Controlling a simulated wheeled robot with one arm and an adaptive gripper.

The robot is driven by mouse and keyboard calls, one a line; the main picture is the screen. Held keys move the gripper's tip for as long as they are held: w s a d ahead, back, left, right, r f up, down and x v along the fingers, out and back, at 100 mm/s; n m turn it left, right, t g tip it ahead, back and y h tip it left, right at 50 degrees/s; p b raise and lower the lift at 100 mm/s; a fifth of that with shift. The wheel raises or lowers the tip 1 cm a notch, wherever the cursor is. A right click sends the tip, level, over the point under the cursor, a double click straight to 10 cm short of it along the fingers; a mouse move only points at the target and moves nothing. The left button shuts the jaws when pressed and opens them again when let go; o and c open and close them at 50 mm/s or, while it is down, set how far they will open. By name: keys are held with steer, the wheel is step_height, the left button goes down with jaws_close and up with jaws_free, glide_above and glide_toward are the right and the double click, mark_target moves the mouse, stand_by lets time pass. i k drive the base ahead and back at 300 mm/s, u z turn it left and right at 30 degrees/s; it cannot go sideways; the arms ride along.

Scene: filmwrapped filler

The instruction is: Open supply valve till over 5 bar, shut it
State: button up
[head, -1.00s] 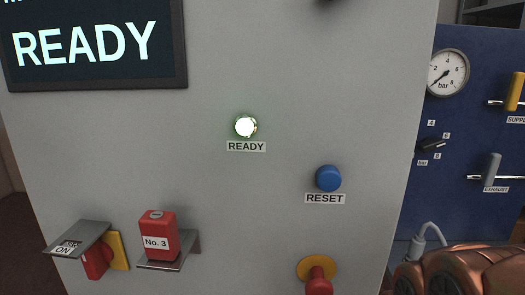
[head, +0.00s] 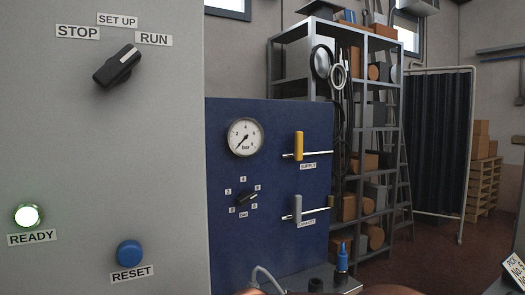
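The supply valve (head: 299,146) has a yellow handle on the blue panel (head: 225,190), above a label reading SUPPLY. Its handle stands upright, across the horizontal pipe. The round white bar gauge (head: 246,136) is to its left, with the needle pointing down and left, near the low end of the scale. The exhaust valve (head: 297,208), with a grey handle also upright across its pipe, is below. My gripper is not in view; only a sliver of copper-coloured arm shows at the bottom edge.
A black selector knob (head: 247,198) with numbers around it sits below the gauge. The grey cabinet (head: 150,170) at left carries a mode switch (head: 118,67), a lit READY lamp (head: 28,215) and a blue RESET button (head: 130,253). A loaded shelf rack (head: 402,130) stands behind.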

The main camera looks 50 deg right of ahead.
mark_target(299, 150)
steer(key=z, duration=1.35)
steer(key=k, duration=0.55)
steer(key=z, duration=1.25)
steer(key=i, duration=0.95)
steer(key=u, duration=1.35)
